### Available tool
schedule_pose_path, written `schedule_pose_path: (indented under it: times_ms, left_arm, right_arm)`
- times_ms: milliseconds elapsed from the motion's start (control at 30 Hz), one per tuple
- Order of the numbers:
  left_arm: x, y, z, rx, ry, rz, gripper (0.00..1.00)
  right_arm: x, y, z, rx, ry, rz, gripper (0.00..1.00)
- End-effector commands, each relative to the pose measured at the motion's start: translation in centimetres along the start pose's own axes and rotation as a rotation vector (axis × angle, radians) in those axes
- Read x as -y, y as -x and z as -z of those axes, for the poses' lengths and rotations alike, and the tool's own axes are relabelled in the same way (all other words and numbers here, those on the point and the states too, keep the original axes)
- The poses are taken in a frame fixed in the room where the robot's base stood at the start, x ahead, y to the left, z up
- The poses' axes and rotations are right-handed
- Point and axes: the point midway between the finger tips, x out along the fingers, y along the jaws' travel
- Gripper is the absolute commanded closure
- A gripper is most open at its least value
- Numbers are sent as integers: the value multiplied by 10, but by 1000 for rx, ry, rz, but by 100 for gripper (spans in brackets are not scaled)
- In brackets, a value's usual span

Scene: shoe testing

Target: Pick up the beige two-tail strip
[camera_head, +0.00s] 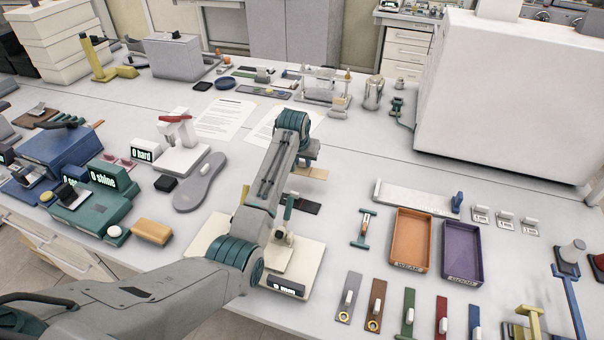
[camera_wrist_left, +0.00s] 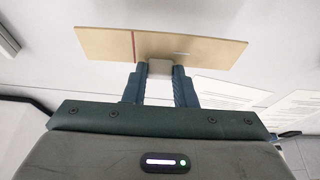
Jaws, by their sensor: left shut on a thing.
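The beige strip (camera_head: 315,174) shows partly in the head view, below my left gripper (camera_head: 306,159), near the table's middle. In the left wrist view the beige strip (camera_wrist_left: 210,49) is a flat plate with a thin red line across it. A small pale grip block (camera_wrist_left: 160,68) on it sits between the two fingers of my left gripper (camera_wrist_left: 160,75). The gripper is shut on this block. Part of the strip is hidden by the gripper in the head view. I cannot tell how high it is above the table. My right gripper is not in view.
A dark strip (camera_head: 305,206) lies just nearer than the gripper, by a cream machine (camera_head: 308,262). An orange tray (camera_head: 410,240) and a purple tray (camera_head: 462,252) stand to the right. Paper sheets (camera_head: 225,118) lie behind left. A large white box (camera_head: 510,100) stands at the back right.

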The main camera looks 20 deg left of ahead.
Motion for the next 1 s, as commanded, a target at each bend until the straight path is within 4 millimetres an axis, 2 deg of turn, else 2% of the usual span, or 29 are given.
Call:
schedule_pose_path:
  times_ms: [100, 267, 433, 1000]
  left_arm:
    - [0, 18, 9, -4, 0, 0, 97]
    - [0, 39, 17, -1, 0, 0, 97]
    - [0, 53, 22, 0, 0, 0, 97]
    - [0, 75, 31, 1, 0, 0, 97]
  right_arm:
    - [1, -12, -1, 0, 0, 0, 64]
    - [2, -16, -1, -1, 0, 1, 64]
    - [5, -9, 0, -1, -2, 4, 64]
    - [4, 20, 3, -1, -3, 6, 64]
